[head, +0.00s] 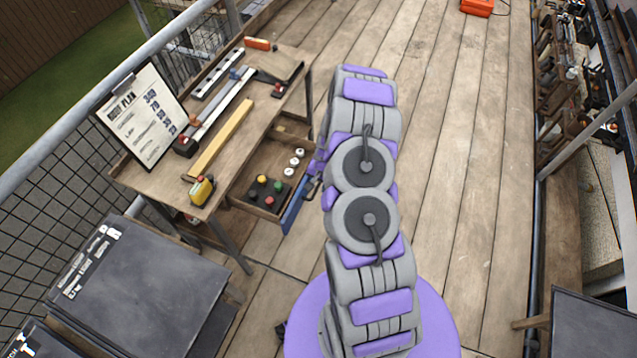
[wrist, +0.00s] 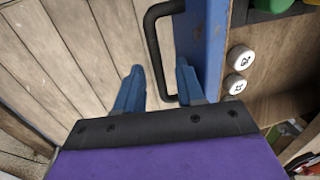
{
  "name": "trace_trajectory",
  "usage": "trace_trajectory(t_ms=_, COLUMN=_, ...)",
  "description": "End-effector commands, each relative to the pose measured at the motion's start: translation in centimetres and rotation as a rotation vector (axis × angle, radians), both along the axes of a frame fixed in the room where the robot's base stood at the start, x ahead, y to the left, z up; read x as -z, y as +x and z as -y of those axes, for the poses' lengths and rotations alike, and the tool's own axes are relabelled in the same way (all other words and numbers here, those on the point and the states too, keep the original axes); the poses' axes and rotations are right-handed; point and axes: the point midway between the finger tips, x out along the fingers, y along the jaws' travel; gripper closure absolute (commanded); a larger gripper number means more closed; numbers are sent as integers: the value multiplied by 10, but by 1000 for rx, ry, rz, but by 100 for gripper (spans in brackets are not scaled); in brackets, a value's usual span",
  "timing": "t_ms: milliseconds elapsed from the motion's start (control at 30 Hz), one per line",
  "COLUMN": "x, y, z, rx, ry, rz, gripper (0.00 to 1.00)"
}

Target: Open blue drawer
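The blue drawer front (head: 296,206) is on the wooden drawer under the workbench. The drawer stands pulled out, with its inside showing in the head view. In the wrist view, the blue front (wrist: 209,40) runs down the picture with a black U-shaped handle (wrist: 152,45) on its left side. My gripper (wrist: 158,80) is open, its two blue fingers apart. The lower end of the handle lies between the fingertips, closer to the right one; contact cannot be told. In the head view, my arm partly hides the gripper beside the drawer front.
The drawer holds coloured round pieces on a dark block (head: 268,192) and several white round pieces (head: 294,160). The workbench (head: 150,183) carries a clipboard (head: 143,115), a yellow tool (head: 202,190) and long bars. Dark slabs (head: 140,285) are stacked at lower left. The deck right of my arm is clear.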

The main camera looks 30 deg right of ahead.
Motion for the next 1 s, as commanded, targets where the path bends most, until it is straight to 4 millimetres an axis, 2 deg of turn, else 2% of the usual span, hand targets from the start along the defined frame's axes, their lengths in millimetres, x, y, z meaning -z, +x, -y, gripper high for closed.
trace_trajectory(t_ms=233, x=-2, y=1, z=1, rx=0, ry=-1, rz=2, gripper=62)
trace_trajectory(t_ms=367, x=-13, y=0, z=3, rx=0, ry=-2, rz=4, gripper=62)
trace_trajectory(t_ms=1000, x=-133, y=-17, z=17, rx=2, ry=-2, rz=4, gripper=62)
